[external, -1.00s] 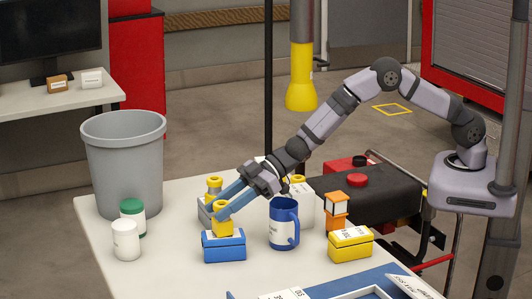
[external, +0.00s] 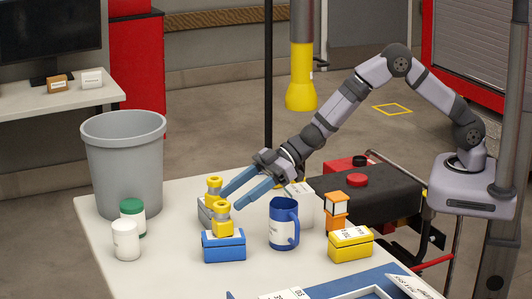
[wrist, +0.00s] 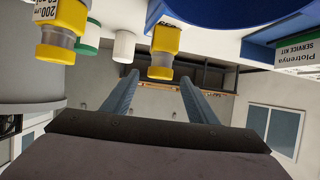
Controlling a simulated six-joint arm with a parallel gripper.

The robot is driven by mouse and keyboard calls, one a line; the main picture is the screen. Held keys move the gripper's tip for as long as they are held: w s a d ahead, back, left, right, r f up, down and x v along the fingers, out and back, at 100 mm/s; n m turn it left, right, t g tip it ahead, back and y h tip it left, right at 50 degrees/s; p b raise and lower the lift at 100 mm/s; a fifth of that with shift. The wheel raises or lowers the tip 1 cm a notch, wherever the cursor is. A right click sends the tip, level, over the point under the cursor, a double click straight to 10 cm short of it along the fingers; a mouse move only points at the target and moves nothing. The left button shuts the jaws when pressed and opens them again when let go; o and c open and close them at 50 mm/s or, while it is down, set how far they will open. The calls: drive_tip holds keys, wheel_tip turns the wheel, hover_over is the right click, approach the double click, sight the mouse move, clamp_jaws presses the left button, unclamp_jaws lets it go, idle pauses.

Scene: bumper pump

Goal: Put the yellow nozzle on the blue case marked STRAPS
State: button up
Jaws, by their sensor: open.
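A yellow nozzle (external: 222,228) stands upright on top of the blue case (external: 223,249) near the front of the white table. The case's white label is too small to read. A second yellow nozzle (external: 214,189) stands behind it, on a grey case (external: 205,212). My gripper (external: 228,202) is open and empty, its blue fingers above and to the right of the nozzle on the blue case. In the wrist view my fingertips (wrist: 158,78) are apart, with one yellow nozzle (wrist: 163,40) beyond them and another (wrist: 60,40) at the left.
A blue mug (external: 283,226) stands right of the blue case. A yellow case (external: 350,246) with an orange piece (external: 337,212) behind it is farther right. A white box (external: 302,205) is behind the mug. White (external: 126,242) and green-lidded (external: 133,210) jars and a grey bin (external: 123,160) stand left.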

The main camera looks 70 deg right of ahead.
drive_tip(key=v, duration=0.7)
drive_tip(key=s+d+f+m+h, duration=0.25)
drive_tip(key=d+h, duration=0.25)
drive_tip(key=d, duration=0.6)
drive_tip(key=s+d+f+m+h, duration=0.1)
drive_tip(key=s+d+m+h, duration=0.25)
drive_tip(key=d, duration=0.75)
drive_tip(key=s+d+f+m+g, duration=0.1)
drive_tip(key=s+d+m+g, duration=0.1)
drive_tip(key=s, duration=1)
drive_tip(key=s+d+f+m+g+h, duration=0.1)
drive_tip(key=s+d+g, duration=0.3)
drive_tip(key=s, duration=0.8)
drive_tip(key=shift+d+f+m+g, duration=0.35)
drive_tip(key=shift+f+m+g, duration=0.25)
drive_tip(key=shift+g, duration=0.4)
drive_tip(key=shift+h, duration=0.25)
